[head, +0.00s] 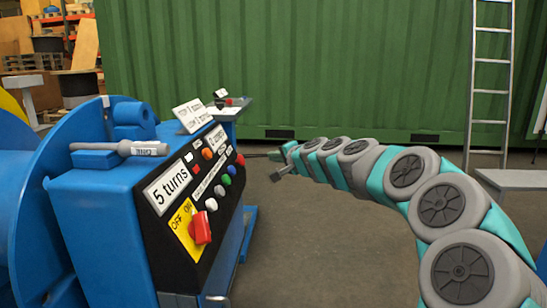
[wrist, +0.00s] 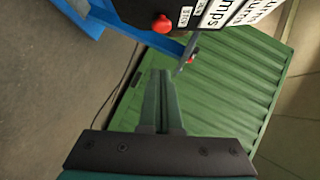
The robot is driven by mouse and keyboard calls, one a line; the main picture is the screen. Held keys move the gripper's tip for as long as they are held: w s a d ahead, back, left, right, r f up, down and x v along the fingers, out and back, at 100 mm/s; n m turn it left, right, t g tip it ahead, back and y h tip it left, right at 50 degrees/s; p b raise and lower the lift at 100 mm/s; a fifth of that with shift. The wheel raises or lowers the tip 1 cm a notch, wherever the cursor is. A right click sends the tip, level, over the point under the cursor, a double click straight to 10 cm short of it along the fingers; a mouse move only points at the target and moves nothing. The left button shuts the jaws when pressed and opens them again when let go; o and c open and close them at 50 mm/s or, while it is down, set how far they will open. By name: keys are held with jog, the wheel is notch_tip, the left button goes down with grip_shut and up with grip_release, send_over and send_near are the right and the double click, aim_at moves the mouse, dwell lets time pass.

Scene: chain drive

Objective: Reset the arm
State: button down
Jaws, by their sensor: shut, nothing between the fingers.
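My arm reaches in from the right of the head view, and my gripper (head: 270,155) is at its far end, close to the right side of the blue machine's control panel (head: 182,212). In the wrist view my gripper (wrist: 160,75) has its fingers together with nothing between them. The fingers point toward the machine's end, where a red button (wrist: 162,24) shows on the black panel. I see a gap between the fingertips and the panel in the wrist view.
A green container (head: 300,70) stands behind. A ladder (head: 491,80) and a grey table (head: 510,179) are at right. The floor (head: 320,250) between is clear.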

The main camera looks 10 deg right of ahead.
jog(key=s+a+f+n+g+y+p, duration=0.1)
jog(key=s+a+f+n+g, duration=0.25)
jog(key=s+a, duration=0.55)
jog(key=s+a+f+n+g+y+p, duration=0.15)
jog(key=s+a+n+g, duration=0.35)
jog(key=s, duration=0.7)
jog(key=s+d+f+n+g+h, duration=0.1)
jog(key=s+d+f+g+h, duration=0.1)
jog(key=s, duration=1)
jog(key=s+d+f+n+g+h+p, duration=0.1)
jog(key=s+d+f, duration=0.4)
jog(key=s, duration=0.7)
jog(key=s+d+f+n+g+h+p, duration=0.1)
jog(key=s+d+f+g+h, duration=0.2)
jog(key=s+f, duration=0.3)
jog(key=s+g, duration=0.1)
jog(key=s, duration=0.4)
jog(key=shift+s+d+g+h, duration=0.15)
jog(key=shift+s+g+h, duration=0.2)
jog(key=shift+s, duration=0.05)
jog(key=shift+f, duration=0.1)
